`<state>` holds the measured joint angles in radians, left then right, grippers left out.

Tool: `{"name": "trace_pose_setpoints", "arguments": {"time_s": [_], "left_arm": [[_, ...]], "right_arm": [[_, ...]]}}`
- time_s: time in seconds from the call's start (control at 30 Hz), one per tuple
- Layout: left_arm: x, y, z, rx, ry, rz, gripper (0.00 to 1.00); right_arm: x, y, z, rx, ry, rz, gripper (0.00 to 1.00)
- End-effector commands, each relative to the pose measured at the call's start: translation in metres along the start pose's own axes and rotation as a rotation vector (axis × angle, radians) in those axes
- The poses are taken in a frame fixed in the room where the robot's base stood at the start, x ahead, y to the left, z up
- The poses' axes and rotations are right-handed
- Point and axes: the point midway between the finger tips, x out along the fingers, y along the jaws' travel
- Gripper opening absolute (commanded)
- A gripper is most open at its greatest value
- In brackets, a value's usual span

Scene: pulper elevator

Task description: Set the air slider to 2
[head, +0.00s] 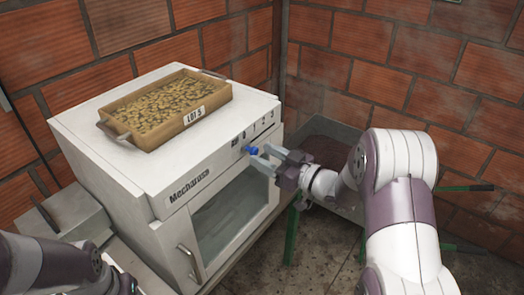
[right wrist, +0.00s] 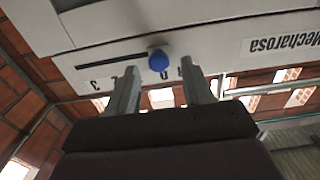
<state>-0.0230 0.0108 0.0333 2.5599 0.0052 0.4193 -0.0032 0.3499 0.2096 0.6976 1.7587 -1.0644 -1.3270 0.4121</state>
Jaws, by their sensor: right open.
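The air slider's blue knob (head: 251,150) is on the front of the white Mecharosa machine (head: 160,172), at the left end of its slot, under a printed scale "AIR 0 1 2 3". It sits near the 0. My right gripper (head: 268,160) is open and just in front of the panel by the knob. In the right wrist view, which is upside down, the knob (right wrist: 158,61) shows beyond and between the two open fingers (right wrist: 160,90). I cannot tell whether either finger touches it. The slot (right wrist: 110,59) runs left from the knob there. My left gripper is out of view.
A wooden tray of beans marked LOT 5 (head: 190,118) stands on top of the machine. A glass window (head: 230,212) and a door handle (head: 188,262) are below the slider. A dark-filled bin (head: 325,140) and brick walls stand behind my right arm.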

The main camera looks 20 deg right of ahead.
Motion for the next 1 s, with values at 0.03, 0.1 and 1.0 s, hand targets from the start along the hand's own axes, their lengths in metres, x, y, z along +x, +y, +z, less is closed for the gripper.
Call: {"name": "trace_pose_setpoints", "arguments": {"time_s": [0.03,0.1,1.0], "left_arm": [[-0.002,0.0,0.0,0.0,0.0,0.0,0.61],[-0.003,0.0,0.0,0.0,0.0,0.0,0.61],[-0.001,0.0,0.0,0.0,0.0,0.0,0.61]], "right_arm": [[0.006,0.0,-0.001,0.001,0.0,-0.001,0.51],[0.012,0.0,0.0,0.0,-0.001,0.0,0.51],[0.016,0.051,0.0,-0.002,0.002,0.004,0.0]]}}
